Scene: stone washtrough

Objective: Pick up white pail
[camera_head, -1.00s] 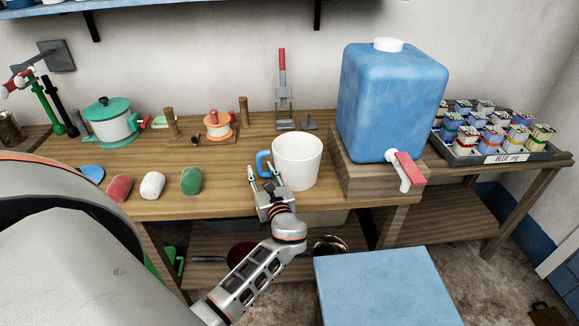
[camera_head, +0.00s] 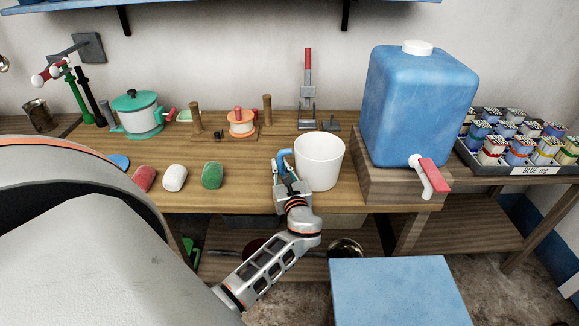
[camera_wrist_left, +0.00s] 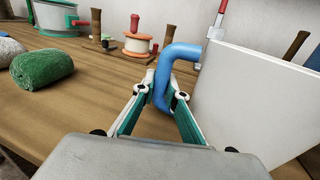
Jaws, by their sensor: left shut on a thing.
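The white pail (camera_head: 321,162) stands upright on the wooden table, with a blue handle (camera_head: 286,158) on its left side. My left gripper (camera_head: 287,174) comes from the front edge and is shut on that handle. In the left wrist view, the gripper's fingers (camera_wrist_left: 161,97) close on either side of the blue handle (camera_wrist_left: 164,75), and the pail's white wall (camera_wrist_left: 255,100) fills the right side. Whether the pail's base touches the table is hard to tell. My right gripper is in no view.
A blue water container (camera_head: 418,105) with a red-handled tap stands on a wooden block right of the pail. Red, white (camera_head: 175,177) and green (camera_head: 212,175) lumps lie to the left. A teal-lidded pot (camera_head: 138,115) and a spool (camera_head: 241,123) stand behind. A blue-topped stool (camera_head: 398,292) is in front.

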